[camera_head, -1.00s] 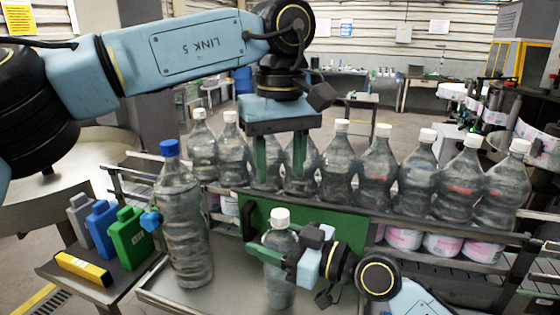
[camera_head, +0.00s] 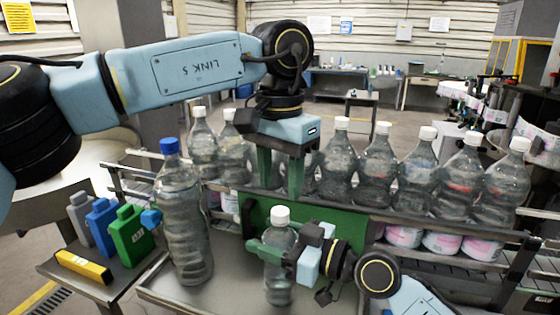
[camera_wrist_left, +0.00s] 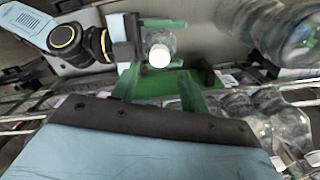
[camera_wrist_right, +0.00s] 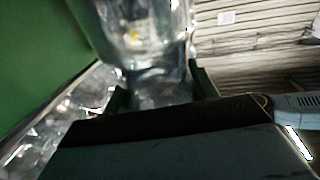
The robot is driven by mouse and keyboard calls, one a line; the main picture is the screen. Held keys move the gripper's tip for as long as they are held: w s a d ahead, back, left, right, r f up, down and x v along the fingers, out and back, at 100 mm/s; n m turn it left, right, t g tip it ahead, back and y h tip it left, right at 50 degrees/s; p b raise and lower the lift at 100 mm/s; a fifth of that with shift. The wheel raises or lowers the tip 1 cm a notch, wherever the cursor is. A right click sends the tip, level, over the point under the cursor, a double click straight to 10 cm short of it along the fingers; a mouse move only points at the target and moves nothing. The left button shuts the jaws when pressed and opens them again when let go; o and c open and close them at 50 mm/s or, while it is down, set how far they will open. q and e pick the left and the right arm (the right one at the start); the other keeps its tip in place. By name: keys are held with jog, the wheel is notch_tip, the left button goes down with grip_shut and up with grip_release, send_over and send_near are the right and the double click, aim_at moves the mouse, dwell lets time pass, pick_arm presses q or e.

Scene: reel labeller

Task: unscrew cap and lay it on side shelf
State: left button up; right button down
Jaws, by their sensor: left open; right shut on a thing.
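A small clear bottle (camera_head: 279,285) with a white cap (camera_head: 280,215) stands upright over the grey tray. My right gripper (camera_head: 272,252) is shut around its upper body, below the cap. In the right wrist view the bottle (camera_wrist_right: 150,60) fills the space between the fingers. My left gripper (camera_head: 281,190) is open, pointing down, with its fingertips just above the cap. In the left wrist view the white cap (camera_wrist_left: 159,56) shows just past the gap between the open fingers (camera_wrist_left: 158,80), on the bottle's top. A grey side shelf (camera_head: 95,282) is at the left.
The shelf carries grey (camera_head: 82,217), blue (camera_head: 102,226) and green jugs (camera_head: 130,236) and a yellow block (camera_head: 83,267). A tall blue-capped bottle (camera_head: 183,230) stands close left of the grippers. Several white-capped bottles (camera_head: 376,170) line the rack behind a green panel (camera_head: 340,224).

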aim_at(280, 211)
pick_arm(q)
jog(key=shift+f, duration=2.55)
